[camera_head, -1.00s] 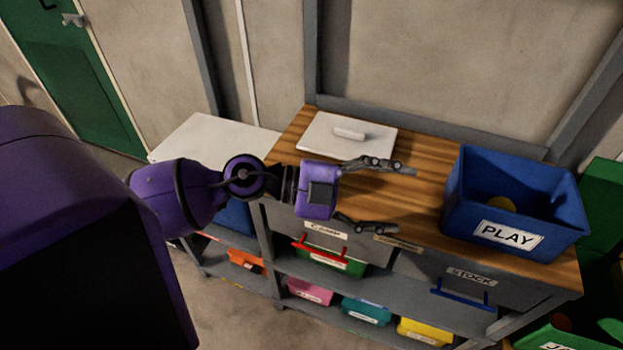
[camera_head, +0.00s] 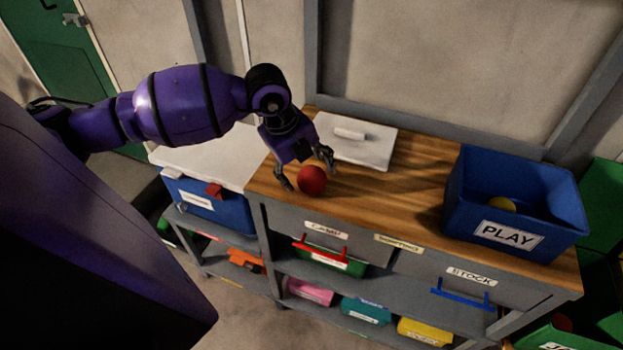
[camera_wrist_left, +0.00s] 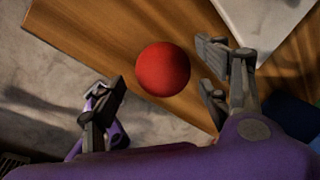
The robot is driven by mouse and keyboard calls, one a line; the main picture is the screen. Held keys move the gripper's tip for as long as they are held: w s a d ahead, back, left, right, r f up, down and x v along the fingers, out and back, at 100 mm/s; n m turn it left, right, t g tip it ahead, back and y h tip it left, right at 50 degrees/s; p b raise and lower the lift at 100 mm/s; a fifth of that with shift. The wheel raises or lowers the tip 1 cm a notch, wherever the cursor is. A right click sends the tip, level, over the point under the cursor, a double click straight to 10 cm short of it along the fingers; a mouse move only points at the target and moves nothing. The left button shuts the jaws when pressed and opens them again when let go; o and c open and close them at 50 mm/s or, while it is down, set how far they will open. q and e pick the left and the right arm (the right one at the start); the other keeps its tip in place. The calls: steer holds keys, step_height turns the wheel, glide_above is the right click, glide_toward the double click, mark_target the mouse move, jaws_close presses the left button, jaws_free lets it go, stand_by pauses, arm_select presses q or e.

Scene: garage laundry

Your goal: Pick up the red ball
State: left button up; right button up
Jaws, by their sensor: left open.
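The red ball (camera_head: 312,180) rests on the wooden top near its front left edge. In the left wrist view the red ball (camera_wrist_left: 163,69) lies just beyond and between my open fingers, with a gap on each side. My right gripper is not in view.
A white lid (camera_head: 354,140) with a handle lies behind the ball. A blue PLAY bin (camera_head: 510,235) holding a yellow ball (camera_head: 501,205) stands at the right. The wooden top (camera_head: 405,190) is clear between. A white surface (camera_head: 212,152) is at the left.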

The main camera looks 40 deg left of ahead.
arm_select(q)
steer(key=shift+x, duration=1.2)
steer(key=c, duration=1.2)
steer(key=shift+r, duration=0.1)
